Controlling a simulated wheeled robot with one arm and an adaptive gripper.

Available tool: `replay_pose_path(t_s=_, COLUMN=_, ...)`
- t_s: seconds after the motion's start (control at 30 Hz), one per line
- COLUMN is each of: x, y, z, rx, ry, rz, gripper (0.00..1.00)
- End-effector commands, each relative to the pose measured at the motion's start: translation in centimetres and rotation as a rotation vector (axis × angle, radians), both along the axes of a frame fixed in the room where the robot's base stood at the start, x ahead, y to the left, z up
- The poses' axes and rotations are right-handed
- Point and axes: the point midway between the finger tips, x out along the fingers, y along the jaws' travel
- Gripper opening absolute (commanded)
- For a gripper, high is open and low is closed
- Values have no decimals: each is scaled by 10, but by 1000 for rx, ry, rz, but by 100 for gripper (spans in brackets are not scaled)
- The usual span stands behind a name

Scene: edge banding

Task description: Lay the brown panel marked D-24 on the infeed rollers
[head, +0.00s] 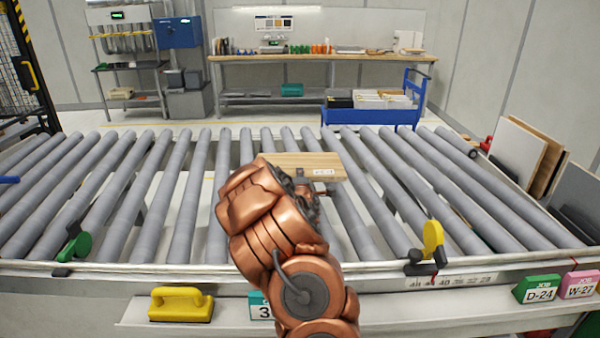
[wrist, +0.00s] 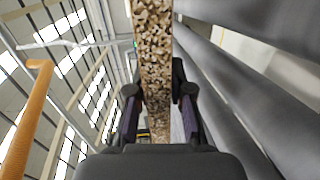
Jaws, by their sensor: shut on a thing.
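A light brown wooden panel (head: 290,160) with a small white label is over the middle of the infeed rollers (head: 190,200); the label is too small to read. My gripper (head: 318,186) is shut on the panel, partly hidden behind my copper-coloured arm. In the wrist view, the panel's chipboard edge (wrist: 155,60) runs between the two fingers of my gripper (wrist: 158,100), with grey rollers close on the right. I cannot tell whether the panel touches the rollers.
A green D-24 sign (head: 540,290) and a pink W-27 sign (head: 579,285) stand at the front right. A yellow-handled block (head: 180,304) sits on the front ledge. Upright boards (head: 520,150) lean at the right. A blue cart (head: 375,112) stands behind the rollers.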

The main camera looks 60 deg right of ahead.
Motion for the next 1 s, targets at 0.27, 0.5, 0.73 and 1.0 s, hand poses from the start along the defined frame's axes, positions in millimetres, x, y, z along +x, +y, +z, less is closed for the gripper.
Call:
replay_pose_path(t_s=0.27, x=1, y=0, z=-16, rx=-4, ry=-4, rz=2, gripper=0)
replay_pose_path(t_s=0.5, x=1, y=0, z=-36, rx=-5, ry=-5, rz=1, gripper=0)
replay_pose_path(t_s=0.73, x=1, y=0, z=-50, rx=-5, ry=-5, rz=1, gripper=0)
replay_pose_path(t_s=1.0, x=1, y=0, z=-65, rx=-5, ry=-5, rz=1, gripper=0)
